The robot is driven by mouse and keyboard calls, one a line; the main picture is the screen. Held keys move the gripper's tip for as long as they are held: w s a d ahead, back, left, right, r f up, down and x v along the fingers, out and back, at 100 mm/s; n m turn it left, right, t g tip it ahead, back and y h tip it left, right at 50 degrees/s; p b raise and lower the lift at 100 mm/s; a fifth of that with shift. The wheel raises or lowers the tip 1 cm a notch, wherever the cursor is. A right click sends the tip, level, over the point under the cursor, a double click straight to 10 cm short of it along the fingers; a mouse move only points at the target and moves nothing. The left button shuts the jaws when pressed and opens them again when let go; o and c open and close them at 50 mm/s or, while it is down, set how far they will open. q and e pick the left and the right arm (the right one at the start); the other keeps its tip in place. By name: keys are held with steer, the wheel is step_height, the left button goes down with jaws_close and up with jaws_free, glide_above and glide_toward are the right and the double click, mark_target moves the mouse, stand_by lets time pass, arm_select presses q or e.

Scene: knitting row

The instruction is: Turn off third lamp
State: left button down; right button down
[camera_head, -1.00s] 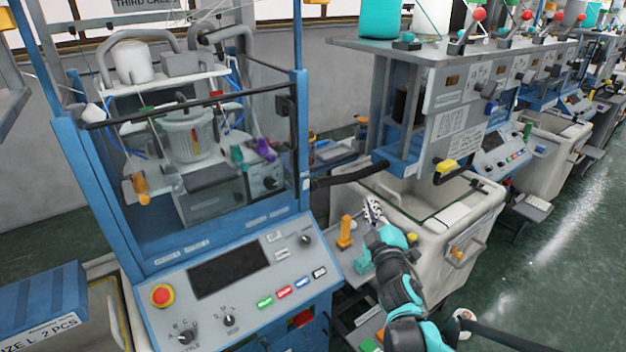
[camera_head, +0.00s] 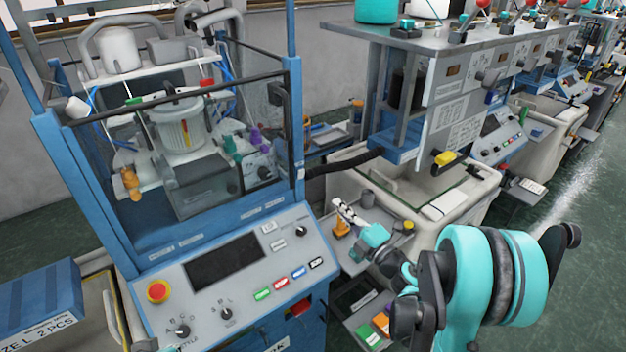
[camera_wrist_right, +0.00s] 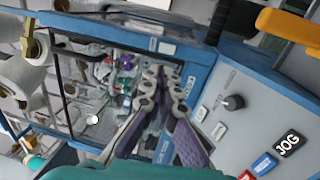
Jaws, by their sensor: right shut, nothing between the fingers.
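I cannot pick out a lamp for certain in either view. The nearest machine has a sloped control panel (camera_head: 225,285) with a dark screen, a red button, knobs, coloured buttons and two small pale switches or labels (camera_head: 274,236). The panel (camera_wrist_right: 262,100) also shows in the right wrist view, with a black knob (camera_wrist_right: 233,102) and a JOG button (camera_wrist_right: 288,143). My right gripper (camera_head: 345,210) is shut and empty, to the right of the panel beside an orange part. Its closed fingers also show in the right wrist view (camera_wrist_right: 163,72). My left gripper is out of view.
A clear-walled blue frame (camera_head: 165,160) rises behind the panel, with spools and coloured pieces inside. A pale bin (camera_head: 470,210) and a grey machine (camera_head: 455,95) stand to the right. A blue box (camera_head: 40,300) is at lower left. Green floor is open at right.

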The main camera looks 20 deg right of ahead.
glide_toward(301, 167)
steer(key=x, duration=0.5)
steer(key=shift+f+b, duration=0.1)
steer(key=shift+b, duration=0.3)
steer(key=shift+w+a, duration=0.1)
steer(key=shift+w, duration=0.15)
steer(key=shift+w, duration=0.1)
steer(key=shift+w+a+r, duration=0.15)
steer(key=shift+w+r, duration=0.15)
steer(key=shift+s, duration=0.1)
